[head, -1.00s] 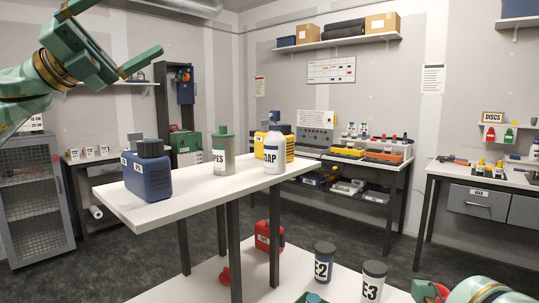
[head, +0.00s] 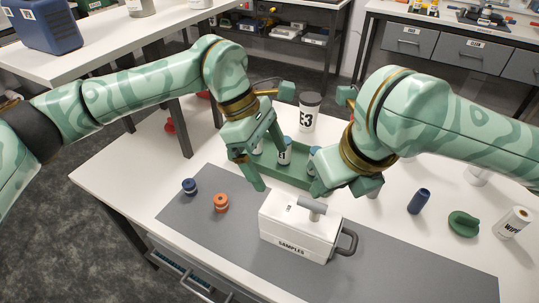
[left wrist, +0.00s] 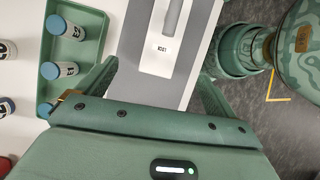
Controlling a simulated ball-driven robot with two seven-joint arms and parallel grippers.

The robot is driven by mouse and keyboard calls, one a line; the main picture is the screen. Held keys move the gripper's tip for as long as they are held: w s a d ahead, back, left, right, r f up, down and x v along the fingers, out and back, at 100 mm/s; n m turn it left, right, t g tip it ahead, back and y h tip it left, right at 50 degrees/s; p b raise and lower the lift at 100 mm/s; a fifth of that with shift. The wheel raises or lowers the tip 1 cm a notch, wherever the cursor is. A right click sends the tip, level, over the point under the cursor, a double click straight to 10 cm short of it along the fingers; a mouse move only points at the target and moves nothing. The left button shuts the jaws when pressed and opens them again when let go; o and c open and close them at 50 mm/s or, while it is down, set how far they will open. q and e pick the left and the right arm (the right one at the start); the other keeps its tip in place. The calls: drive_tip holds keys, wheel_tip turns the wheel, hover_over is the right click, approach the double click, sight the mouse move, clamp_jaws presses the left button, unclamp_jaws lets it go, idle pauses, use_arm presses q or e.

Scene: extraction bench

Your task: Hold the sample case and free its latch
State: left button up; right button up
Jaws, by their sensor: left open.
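The white sample case (head: 290,232), marked SAMPLES, stands on the grey mat. A grey bar (head: 312,208) lies on its lid, and a dark grey handle loop (head: 347,243) is at its right end. My left gripper (head: 268,166) is open just behind and above the case, apart from it in the head view. In the left wrist view the case top (left wrist: 160,70), with a small label and the grey bar (left wrist: 173,17), shows beyond the spread fingers. My right gripper (head: 320,186) is close behind the case; its fingers are partly hidden, and I cannot make out their opening.
A green tray (head: 290,175) of blue-capped vials stands behind the case, with a jar marked E3 (head: 310,112) beyond. An orange cap (head: 221,203) and dark blue cap (head: 189,186) are at left. A blue cylinder (head: 419,201), green object (head: 463,224) and wipes roll (head: 514,222) are at right.

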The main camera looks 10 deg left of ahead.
sight(294, 219)
use_arm(q)
drive_tip(key=shift+m+y, duration=0.3)
drive_tip(key=x, duration=1.7)
drive_tip(key=shift+s+f, duration=0.25)
drive_tip(key=shift+f, duration=0.1)
drive_tip(key=c, duration=1.3)
